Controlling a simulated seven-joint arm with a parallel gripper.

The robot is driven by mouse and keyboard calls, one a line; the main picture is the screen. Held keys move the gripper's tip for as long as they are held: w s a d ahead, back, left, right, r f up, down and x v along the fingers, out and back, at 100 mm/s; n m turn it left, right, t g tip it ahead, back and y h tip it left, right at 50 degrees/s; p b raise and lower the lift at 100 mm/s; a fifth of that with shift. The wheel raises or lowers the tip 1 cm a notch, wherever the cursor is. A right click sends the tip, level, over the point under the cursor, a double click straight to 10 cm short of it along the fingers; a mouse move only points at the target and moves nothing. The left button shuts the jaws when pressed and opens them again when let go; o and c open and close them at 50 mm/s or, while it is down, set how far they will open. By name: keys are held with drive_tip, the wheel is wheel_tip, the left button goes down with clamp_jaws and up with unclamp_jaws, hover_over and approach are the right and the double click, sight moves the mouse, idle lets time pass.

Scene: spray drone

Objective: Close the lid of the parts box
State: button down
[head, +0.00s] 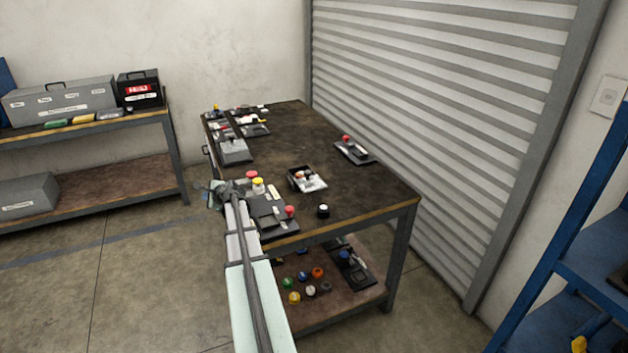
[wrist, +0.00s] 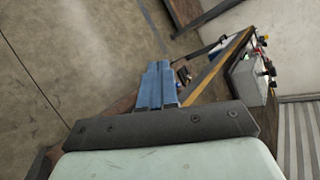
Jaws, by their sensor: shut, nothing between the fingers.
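I cannot tell for sure which thing is the parts box. A small dark open box with pale and red things in it (head: 306,180) sits mid-table. A grey box (head: 235,151) sits near the table's left edge; a grey box also shows at the right in the wrist view (wrist: 247,78). No lid shows clearly. My gripper (head: 213,197) is beside the table's left edge, nearer the camera than the grey box and apart from it. Its blue fingers (wrist: 160,74) are together and empty in the wrist view.
The dark worktable (head: 340,172) carries red and yellow buttons (head: 256,182), a dark panel (head: 268,212) by my arm and a black-and-white knob (head: 323,211). A shutter wall (head: 430,110) stands right. The table's middle has bare room. Loose knobs lie on the lower shelf.

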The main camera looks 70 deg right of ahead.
drive_tip(key=s+d+r+m+t+h, duration=0.1)
drive_tip(key=s+d+r+m+h, duration=0.4)
drive_tip(key=s+d+r, duration=0.85)
drive_tip(key=m+t, duration=0.3)
drive_tip(key=m, duration=0.6)
approach(310, 175)
drive_tip(key=x, duration=0.7)
drive_tip(key=shift+a, duration=0.15)
